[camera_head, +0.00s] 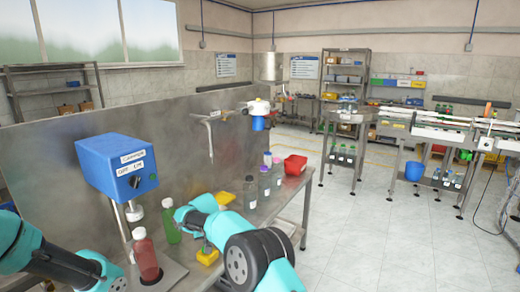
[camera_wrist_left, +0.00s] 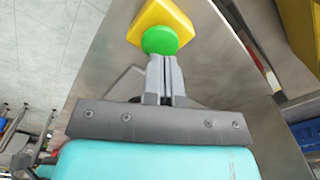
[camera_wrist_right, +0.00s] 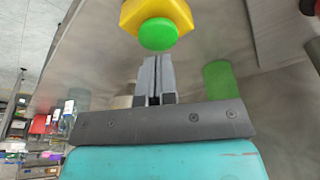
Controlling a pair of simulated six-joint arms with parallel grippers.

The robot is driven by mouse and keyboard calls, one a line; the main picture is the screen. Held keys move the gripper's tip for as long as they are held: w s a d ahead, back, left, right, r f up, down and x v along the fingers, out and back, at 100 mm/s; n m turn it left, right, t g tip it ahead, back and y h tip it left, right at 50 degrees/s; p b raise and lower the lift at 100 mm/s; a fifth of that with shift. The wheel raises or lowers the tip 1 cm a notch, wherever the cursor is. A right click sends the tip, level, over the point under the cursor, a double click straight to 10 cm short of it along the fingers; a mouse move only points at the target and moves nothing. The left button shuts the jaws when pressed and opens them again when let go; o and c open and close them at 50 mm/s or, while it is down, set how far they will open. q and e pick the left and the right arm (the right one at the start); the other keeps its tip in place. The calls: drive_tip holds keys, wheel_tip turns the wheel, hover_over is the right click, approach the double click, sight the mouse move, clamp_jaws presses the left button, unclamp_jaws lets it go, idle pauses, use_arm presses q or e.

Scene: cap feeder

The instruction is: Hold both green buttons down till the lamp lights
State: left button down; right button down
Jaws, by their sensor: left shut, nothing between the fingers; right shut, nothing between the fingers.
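In the left wrist view a green button (camera_wrist_left: 160,40) sits on a yellow housing (camera_wrist_left: 165,18). My left gripper (camera_wrist_left: 165,58) is shut and empty, its tips right at the button's near edge; I cannot tell whether they press it. In the right wrist view another green button (camera_wrist_right: 158,34) sits on a yellow housing (camera_wrist_right: 160,12). My right gripper (camera_wrist_right: 156,60) is shut and empty, its tips just short of this button in the picture. In the head view a yellow housing (camera_head: 207,257) shows beside my right arm; both grippers' tips are hidden there. I cannot make out a lit lamp.
A blue machine (camera_head: 115,165) stands on the steel bench, with a red bottle (camera_head: 146,258) under it and a green bottle (camera_head: 170,230) beside it. Several grey bottles (camera_head: 251,190) and a red bin (camera_head: 295,165) stand farther along the bench. Open floor lies to the right.

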use_arm(q)
drive_tip(key=shift+f, duration=1.3)
idle(1.9)
drive_tip(key=shift+r, duration=0.1)
idle(0.5)
use_arm(e)
drive_tip(key=shift+s+x, duration=0.25)
drive_tip(key=shift+x, duration=0.95)
idle(1.6)
drive_tip(key=shift+d, duration=0.1)
idle(1.2)
